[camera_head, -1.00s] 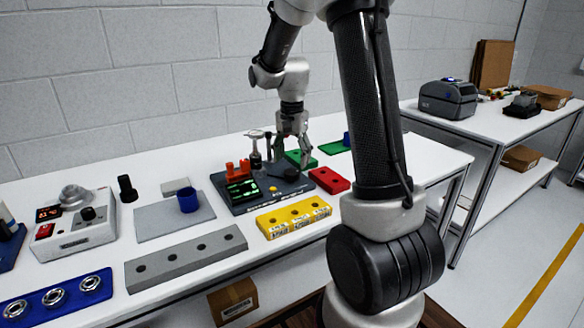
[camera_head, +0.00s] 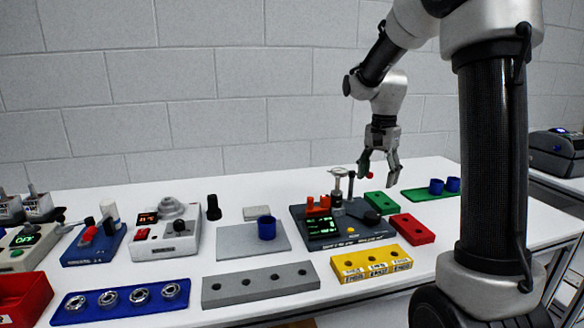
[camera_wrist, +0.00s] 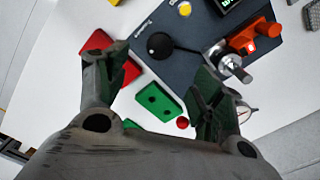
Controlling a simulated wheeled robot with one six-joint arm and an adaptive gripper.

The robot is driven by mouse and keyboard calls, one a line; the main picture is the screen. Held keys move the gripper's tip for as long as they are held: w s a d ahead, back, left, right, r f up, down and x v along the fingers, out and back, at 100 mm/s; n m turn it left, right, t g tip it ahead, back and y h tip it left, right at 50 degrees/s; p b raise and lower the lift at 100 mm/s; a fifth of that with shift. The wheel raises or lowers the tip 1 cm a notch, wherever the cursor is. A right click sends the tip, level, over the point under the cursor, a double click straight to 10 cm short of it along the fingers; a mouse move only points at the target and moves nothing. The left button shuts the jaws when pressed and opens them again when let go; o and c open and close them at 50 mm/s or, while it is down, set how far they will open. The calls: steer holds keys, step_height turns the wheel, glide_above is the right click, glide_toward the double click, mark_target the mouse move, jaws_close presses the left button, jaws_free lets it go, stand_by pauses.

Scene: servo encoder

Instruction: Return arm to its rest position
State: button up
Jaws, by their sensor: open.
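My gripper (camera_head: 380,180) is open and empty, its fingers pointing down, in the air above the right end of the dark blue tester (camera_head: 338,225). In the wrist view the fingers of my gripper (camera_wrist: 160,64) are spread apart, with the tester (camera_wrist: 168,22) below and beyond them. A small red ball (camera_head: 369,174) shows close to the left fingertip; whether they touch I cannot tell. My arm is bent, reaching out over the table.
A green block (camera_head: 381,203), a red block (camera_head: 412,229) and a yellow block (camera_head: 371,263) stand around the tester. A green plate (camera_head: 418,195) bears blue cups. A grey holed block (camera_head: 261,285) and a control box (camera_head: 166,232) stand to the left.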

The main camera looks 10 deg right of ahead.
steer(key=s+a+r+n+t, duration=0.2)
steer(key=s+n, duration=0.3)
steer(key=s, duration=0.7)
steer(key=s+a+r+n+t, duration=0.2)
steer(key=s+n, duration=0.4)
steer(key=s, duration=0.7)
steer(key=shift+a+r+n, duration=0.3)
steer(key=shift+a+r, duration=0.4)
steer(key=shift+c, duration=0.2)
